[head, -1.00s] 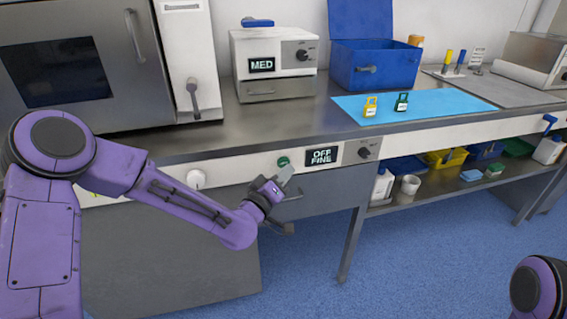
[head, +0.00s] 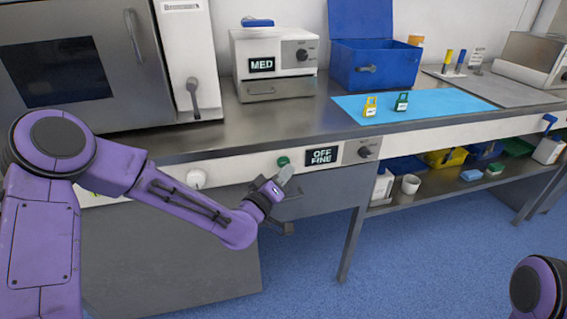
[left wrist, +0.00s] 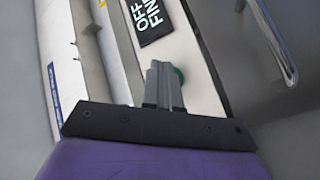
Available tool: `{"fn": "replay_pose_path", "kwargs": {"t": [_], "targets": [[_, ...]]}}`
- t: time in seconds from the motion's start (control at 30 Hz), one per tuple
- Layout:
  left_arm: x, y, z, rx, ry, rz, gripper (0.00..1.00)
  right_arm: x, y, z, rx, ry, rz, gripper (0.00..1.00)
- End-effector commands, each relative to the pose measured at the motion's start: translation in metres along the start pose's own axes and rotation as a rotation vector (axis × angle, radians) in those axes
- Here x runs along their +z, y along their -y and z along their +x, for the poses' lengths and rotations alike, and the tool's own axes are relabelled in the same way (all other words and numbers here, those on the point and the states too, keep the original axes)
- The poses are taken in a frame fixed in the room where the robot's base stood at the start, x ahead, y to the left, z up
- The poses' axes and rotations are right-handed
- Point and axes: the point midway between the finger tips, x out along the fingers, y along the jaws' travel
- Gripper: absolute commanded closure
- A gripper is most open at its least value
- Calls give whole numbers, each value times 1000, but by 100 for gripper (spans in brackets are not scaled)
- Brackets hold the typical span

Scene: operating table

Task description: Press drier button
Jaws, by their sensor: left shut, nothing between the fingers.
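A round green button (head: 283,161) sits on the white front panel under the counter, left of a dark display (head: 325,155) reading "OFF FINE". My left gripper (head: 285,175) is shut and empty, with its tips at or just below the button. In the left wrist view the shut fingers (left wrist: 161,82) partly cover the green button (left wrist: 179,75), and the display (left wrist: 147,18) lies beyond them. I cannot tell whether the tips touch the button. My right gripper is out of view; only part of my right arm shows at the lower right.
A drawer handle (left wrist: 270,40) lies beside the fingers. The counter above holds a white device (head: 273,62) reading "MED" and a blue box (head: 374,62).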

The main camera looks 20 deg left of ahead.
Motion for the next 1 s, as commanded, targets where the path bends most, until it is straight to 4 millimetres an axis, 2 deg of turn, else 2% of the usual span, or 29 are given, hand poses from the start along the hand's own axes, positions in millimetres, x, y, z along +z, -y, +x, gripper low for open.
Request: {"fn": "replay_pose_path", "kwargs": {"t": [1.0], "targets": [[-4,4,6,0,0,1,100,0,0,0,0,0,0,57]]}}
